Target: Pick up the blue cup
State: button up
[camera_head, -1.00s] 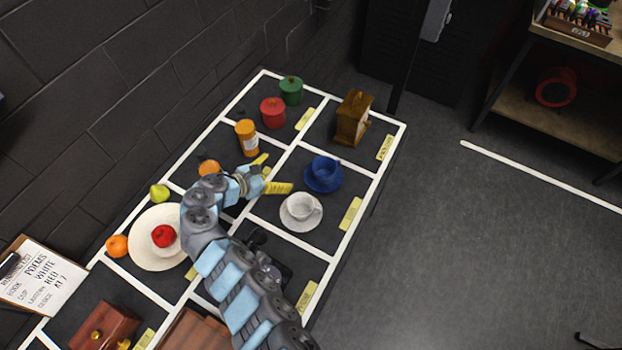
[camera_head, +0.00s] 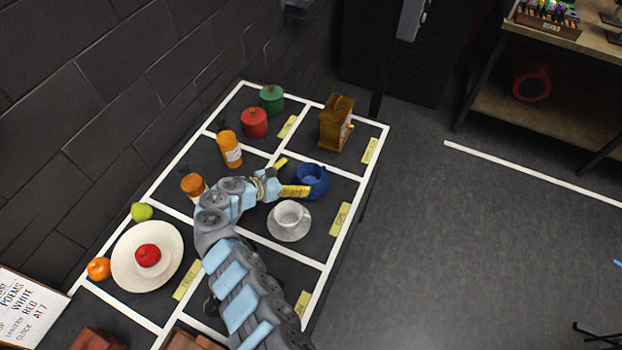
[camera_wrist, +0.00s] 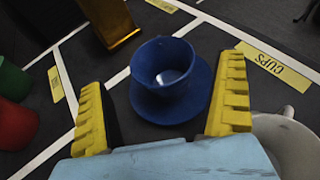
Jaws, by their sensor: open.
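The blue cup (camera_head: 312,177) sits upright on its blue saucer in the cups section of the black table; in the wrist view the blue cup (camera_wrist: 163,73) and blue saucer (camera_wrist: 190,104) lie just beyond and between the fingertips. My gripper (camera_head: 288,176) has its yellow fingers at the left side of the cup. In the wrist view my gripper (camera_wrist: 164,100) is open and empty, one finger on each side of the saucer. The finger partly hides the saucer in the head view.
A white cup (camera_head: 290,213) on a white saucer stands close to the gripper's right finger. A wooden clock (camera_head: 336,124) stands behind the blue cup. An orange bottle (camera_head: 230,149), red canister (camera_head: 254,122) and green canister (camera_head: 271,98) stand at the back left.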

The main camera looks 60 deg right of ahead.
aim_at(319, 170)
jog(key=x, duration=0.2)
jog(key=b+x, duration=0.1)
jog(key=x, duration=0.2)
jog(key=shift+f, duration=0.3)
jog(key=shift+s+d+f+b, duration=0.1)
jog(key=shift+s+d+b, duration=0.15)
jog(key=shift+d, duration=0.2)
jog(key=c, duration=1.1)
